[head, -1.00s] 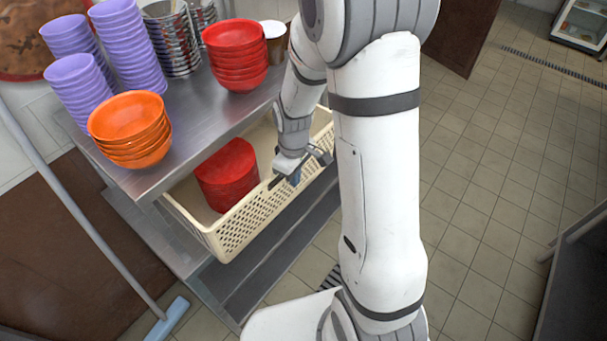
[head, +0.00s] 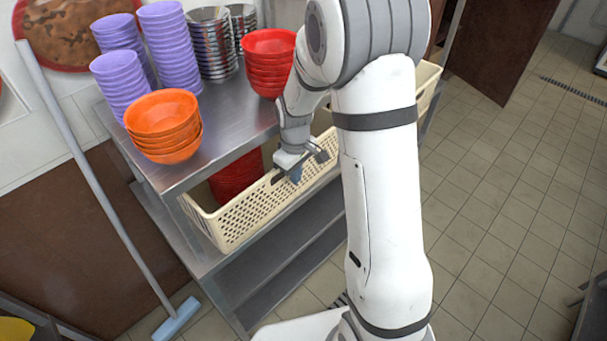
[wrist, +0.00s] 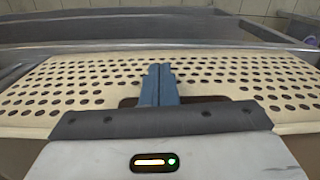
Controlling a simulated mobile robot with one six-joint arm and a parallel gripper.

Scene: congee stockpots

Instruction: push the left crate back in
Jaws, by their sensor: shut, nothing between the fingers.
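The left crate (head: 248,210) is cream plastic with a perforated front wall, on the shelf below the steel top. A stack of red bowls (head: 237,176) is inside, partly hidden under the top. The crate's front stands a little out from the top's edge. My gripper (head: 294,176) is at the upper middle of this front wall, by the dark handle slot. In the wrist view, the blue fingers (wrist: 160,84) are together and empty, in front of the holed wall (wrist: 75,82) and slot. They look close to the wall; contact is unclear.
Another cream crate (head: 428,82) shows behind my arm at the right. Orange bowls (head: 163,125), purple cups (head: 166,45) and other red bowls (head: 268,62) stand on the steel top (head: 228,120). A squeegee (head: 176,318) leans at left. The tiled floor at right is clear.

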